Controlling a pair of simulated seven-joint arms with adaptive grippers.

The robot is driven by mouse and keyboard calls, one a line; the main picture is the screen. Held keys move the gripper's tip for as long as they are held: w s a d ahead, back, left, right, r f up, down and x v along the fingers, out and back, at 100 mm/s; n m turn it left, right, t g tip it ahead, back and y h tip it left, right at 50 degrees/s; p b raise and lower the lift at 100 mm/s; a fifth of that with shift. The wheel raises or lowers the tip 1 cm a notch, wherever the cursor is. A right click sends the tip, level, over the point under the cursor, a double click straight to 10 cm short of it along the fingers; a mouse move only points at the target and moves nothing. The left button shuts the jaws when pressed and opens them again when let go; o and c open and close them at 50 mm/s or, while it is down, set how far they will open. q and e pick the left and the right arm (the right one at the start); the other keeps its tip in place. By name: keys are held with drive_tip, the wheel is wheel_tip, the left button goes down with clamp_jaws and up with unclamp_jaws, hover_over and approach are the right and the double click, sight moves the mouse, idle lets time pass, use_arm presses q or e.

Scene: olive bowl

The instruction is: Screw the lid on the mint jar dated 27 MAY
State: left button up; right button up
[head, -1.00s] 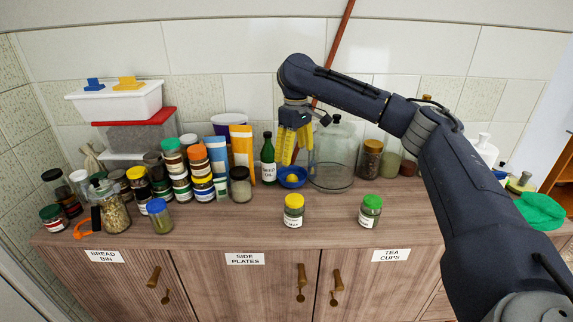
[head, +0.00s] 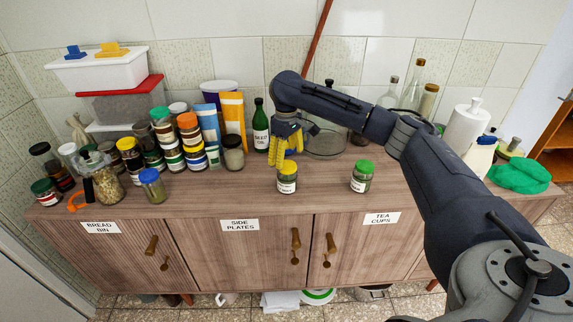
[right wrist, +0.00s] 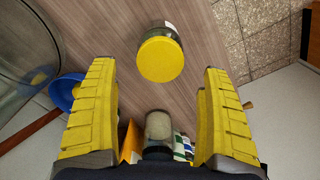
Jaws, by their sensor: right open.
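Two small jars stand upright near the front of the wooden cabinet top. One jar has a yellow lid (head: 287,168), the other a green lid (head: 364,166). Their labels are too small to read, so I cannot tell which is dated 27 MAY, nor how tight either lid is. My right gripper (head: 285,158) is open and empty, just behind and above the yellow-lidded jar. In the right wrist view the yellow lid (right wrist: 160,60) lies ahead, between the lines of the two spread yellow fingers, apart from both. My left gripper is not in view.
A blue bowl (right wrist: 66,92) and a clear glass vessel (head: 325,143) stand behind the jars. A dark green bottle (head: 260,128) and crowded spice jars fill the left side. A green cloth (head: 520,176) lies at the right. The front strip around the two jars is clear.

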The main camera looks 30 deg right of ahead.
sight(287, 165)
drive_tip(key=shift+f, duration=1.8)
drive_tip(key=shift+c, duration=0.4)
drive_tip(key=c, duration=1.2)
drive_tip(key=shift+d+m, duration=0.1)
drive_tip(key=shift+m, duration=2.2)
drive_tip(key=shift+m, duration=2.3)
